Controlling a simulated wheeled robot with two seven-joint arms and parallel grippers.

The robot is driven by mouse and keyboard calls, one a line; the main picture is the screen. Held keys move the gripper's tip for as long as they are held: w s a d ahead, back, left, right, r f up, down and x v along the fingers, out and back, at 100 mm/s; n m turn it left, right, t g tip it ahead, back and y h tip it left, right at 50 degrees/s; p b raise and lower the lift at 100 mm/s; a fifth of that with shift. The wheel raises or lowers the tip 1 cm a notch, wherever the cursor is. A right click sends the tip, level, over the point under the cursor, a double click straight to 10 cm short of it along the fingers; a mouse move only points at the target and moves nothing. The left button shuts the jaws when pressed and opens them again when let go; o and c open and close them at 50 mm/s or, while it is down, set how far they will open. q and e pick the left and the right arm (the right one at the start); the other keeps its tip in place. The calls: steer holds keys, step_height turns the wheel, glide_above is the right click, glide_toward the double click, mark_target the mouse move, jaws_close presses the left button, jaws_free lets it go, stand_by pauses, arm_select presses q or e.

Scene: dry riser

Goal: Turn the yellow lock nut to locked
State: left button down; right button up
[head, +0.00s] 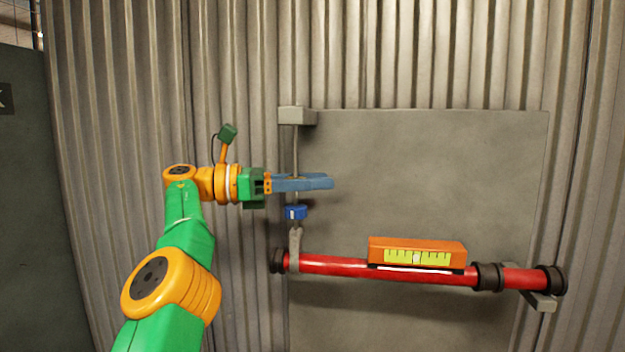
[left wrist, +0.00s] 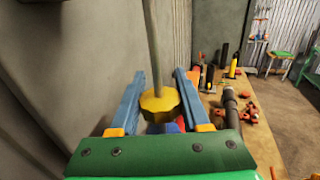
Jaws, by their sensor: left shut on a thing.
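The yellow lock nut (left wrist: 159,102) is a scalloped knob on a thin vertical rod (head: 295,150). In the left wrist view it sits between the two blue fingers of my left gripper (left wrist: 158,98), which is shut on it. In the head view my left gripper (head: 302,183) reaches in level from the left across the rod, and its fingers hide the nut. Below the fingers a small blue piece (head: 296,212) with a white mark sits on the rod. The rod runs down to a grey hanger (head: 295,245) around the red pipe. My right gripper is not in view.
A grey bracket (head: 293,116) holds the rod's top. An orange spirit level (head: 417,245) lies on the red pipe (head: 335,265), right of the rod. A grey panel (head: 430,180) and corrugated wall stand behind. A bench (left wrist: 230,115) with tools shows in the left wrist view.

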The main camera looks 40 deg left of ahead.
arm_select(q)
steer(key=shift+c, duration=1.9)
jaws_free()
steer(key=shift+f, duration=0.1)
steer(key=p+v, duration=0.1)
steer(key=v, duration=0.6)
